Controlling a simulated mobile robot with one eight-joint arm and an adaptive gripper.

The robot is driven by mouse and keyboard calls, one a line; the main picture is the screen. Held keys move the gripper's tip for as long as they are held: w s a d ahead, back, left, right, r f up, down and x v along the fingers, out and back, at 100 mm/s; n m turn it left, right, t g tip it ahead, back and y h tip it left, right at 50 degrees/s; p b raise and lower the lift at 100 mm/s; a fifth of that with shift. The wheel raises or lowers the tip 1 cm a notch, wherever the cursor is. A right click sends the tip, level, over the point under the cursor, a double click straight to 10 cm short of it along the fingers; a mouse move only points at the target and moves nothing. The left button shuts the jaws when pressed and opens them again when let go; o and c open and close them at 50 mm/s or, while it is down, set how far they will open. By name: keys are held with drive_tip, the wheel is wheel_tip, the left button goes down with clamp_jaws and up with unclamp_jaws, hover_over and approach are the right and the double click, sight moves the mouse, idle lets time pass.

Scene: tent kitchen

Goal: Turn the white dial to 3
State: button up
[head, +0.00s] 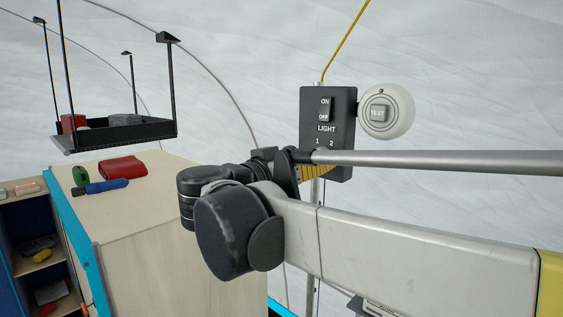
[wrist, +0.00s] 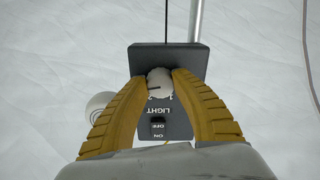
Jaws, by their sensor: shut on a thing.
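The white dial (wrist: 160,80) sits on a dark grey light box (wrist: 192,62), which appears upside down in the wrist view. The two yellow fingers of my gripper (wrist: 160,77) are closed on the dial, one on each side. A dark mark shows on the dial's lower left part; I cannot read which number it points to. In the head view the light box (head: 345,105) has an ON/OFF switch, the word LIGHT and the numbers 1 and 2. My arm hides the dial there, and only part of my yellow gripper (head: 318,172) shows.
A round white TEST device (head: 387,111) is right beside the box. A metal pole runs behind the box, against the tent wall. At left stand a wooden cabinet (head: 150,215) with a red pouch (head: 123,167) on top and a hanging black shelf (head: 115,135).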

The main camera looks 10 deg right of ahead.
drive_tip(key=shift+m, duration=1.1)
drive_tip(key=o, duration=1.2)
drive_tip(key=shift+w+d, duration=0.1)
drive_tip(key=v, duration=1.2)
